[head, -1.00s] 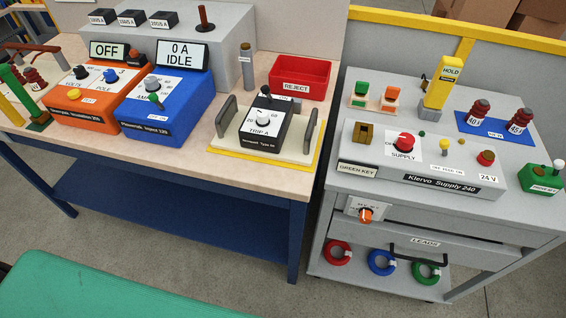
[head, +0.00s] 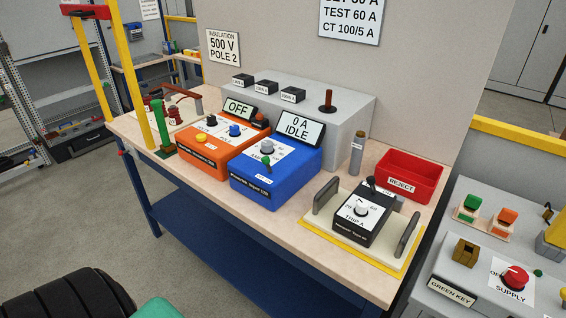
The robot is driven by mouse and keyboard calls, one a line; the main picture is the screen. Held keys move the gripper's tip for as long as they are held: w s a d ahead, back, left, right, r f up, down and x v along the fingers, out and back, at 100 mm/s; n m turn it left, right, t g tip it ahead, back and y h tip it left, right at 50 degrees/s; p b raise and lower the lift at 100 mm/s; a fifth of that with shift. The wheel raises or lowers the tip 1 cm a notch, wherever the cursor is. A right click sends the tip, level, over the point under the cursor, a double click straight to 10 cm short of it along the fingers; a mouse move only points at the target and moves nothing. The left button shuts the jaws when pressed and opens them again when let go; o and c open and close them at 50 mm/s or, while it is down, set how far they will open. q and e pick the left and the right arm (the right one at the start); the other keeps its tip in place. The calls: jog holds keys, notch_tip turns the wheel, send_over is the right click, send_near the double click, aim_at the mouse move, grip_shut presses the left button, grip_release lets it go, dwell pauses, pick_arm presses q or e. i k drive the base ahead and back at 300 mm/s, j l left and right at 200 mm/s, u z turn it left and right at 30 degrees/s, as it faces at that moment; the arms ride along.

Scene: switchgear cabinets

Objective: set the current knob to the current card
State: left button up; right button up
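The blue injection unit (head: 275,175) stands on the bench and its tilted display (head: 296,126) reads "0 A IDLE". Its grey knob (head: 268,146) sits on a white dial, with a green control (head: 266,161) in front; the dial marks are too small to read. A wall card (head: 350,18) is cut by the top edge and shows "TEST 60 A" and "CT 100/5 A". The black relay (head: 359,213) has a white knob (head: 361,208) marked "TRIP A". Neither gripper is in view.
An orange insulation unit (head: 215,150) with an "OFF" display stands left of the blue one. A card (head: 223,48) reads "500 V POLE 2". A red reject tray (head: 409,177) and grey supply panel (head: 480,285) lie right. The bench front strip is clear.

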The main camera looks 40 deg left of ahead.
aim_at(267, 149)
jog(key=u, duration=1.25)
